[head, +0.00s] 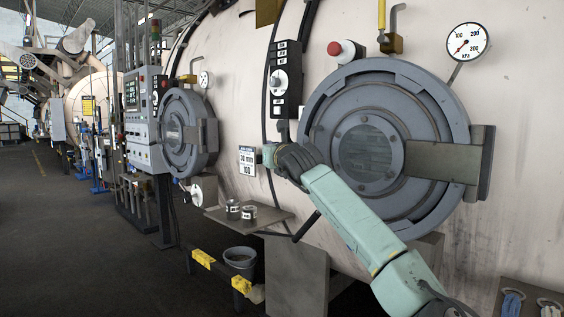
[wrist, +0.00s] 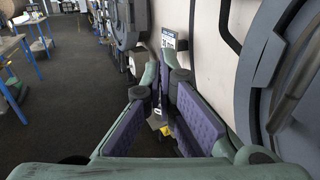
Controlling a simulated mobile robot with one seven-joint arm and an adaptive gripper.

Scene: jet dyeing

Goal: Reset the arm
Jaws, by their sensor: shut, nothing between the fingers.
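My gripper (head: 268,155) is at the end of my pale green arm, in front of the big cream vessel's wall (head: 236,95). It is left of the large round grey door (head: 372,145) and below the black switch panel (head: 284,80). In the wrist view my gripper (wrist: 164,72) shows its purple-padded fingers closing together at the tips, with nothing between them. I cannot tell whether it touches the wall or the white sign (head: 247,161) close to its tip. My arm crosses in front of the round door's lower left part.
A small shelf (head: 268,221) with two small cans stands below my gripper. A bucket (head: 240,262) sits lower down. A smaller round door (head: 187,134) and a control cabinet (head: 140,115) are to the left. The dark floor at left is open.

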